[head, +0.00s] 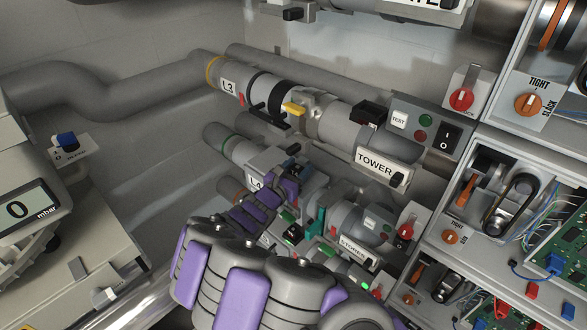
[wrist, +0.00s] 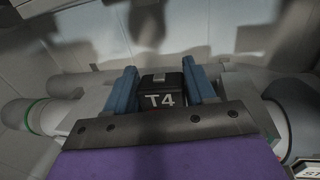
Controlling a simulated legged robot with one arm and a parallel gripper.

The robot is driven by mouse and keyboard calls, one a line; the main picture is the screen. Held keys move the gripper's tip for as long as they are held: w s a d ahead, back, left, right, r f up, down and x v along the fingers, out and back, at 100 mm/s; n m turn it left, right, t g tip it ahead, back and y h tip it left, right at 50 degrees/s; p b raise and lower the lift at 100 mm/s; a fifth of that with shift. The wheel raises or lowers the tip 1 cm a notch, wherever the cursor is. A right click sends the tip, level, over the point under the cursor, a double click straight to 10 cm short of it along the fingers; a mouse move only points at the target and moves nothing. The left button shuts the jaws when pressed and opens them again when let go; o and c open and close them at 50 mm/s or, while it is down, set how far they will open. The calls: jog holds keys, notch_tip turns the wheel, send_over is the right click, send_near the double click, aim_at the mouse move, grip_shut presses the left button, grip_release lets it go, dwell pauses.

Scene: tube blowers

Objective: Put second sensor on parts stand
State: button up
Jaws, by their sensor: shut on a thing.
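A black block marked T4 (wrist: 163,100), likely the sensor, sits between the blue fingers of my gripper (wrist: 160,82) in the wrist view. The fingers are shut on its sides. In the head view my gripper (head: 291,170) is at the L4 pipe (head: 228,144), below the TOWER pipe. The block cannot be told clearly there, and my purple and grey arm hides part of the pipe. I cannot tell whether the block still touches the pipe fitting. I cannot identify the parts stand in either view.
The L3 pipe with its TOWER label (head: 374,167) runs above my gripper. A STORES label (head: 359,250) and red switch (head: 406,231) are to the right. Open panels with wiring (head: 520,215) line the right edge. A mbar gauge (head: 30,212) is at left.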

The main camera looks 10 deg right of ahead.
aim_at(292, 168)
jog(key=w, duration=0.2)
jog(key=shift+w+a+f, duration=0.2)
jog(key=shift+w+a, duration=0.05)
jog(key=shift+w, duration=0.05)
jog(key=shift+w+a, duration=0.3)
jog(key=shift+w, duration=0.3)
jog(key=f, duration=0.2)
jog(key=w+b, duration=0.1)
jog(key=shift+w+d+f, duration=0.1)
jog(key=shift+d+f, duration=0.25)
jog(key=shift+f, duration=0.25)
jog(key=shift+c, duration=0.6)
jog(key=shift+a, duration=0.1)
jog(key=o, duration=1)
jog(key=shift+f, duration=0.15)
jog(key=shift+o, duration=1.3)
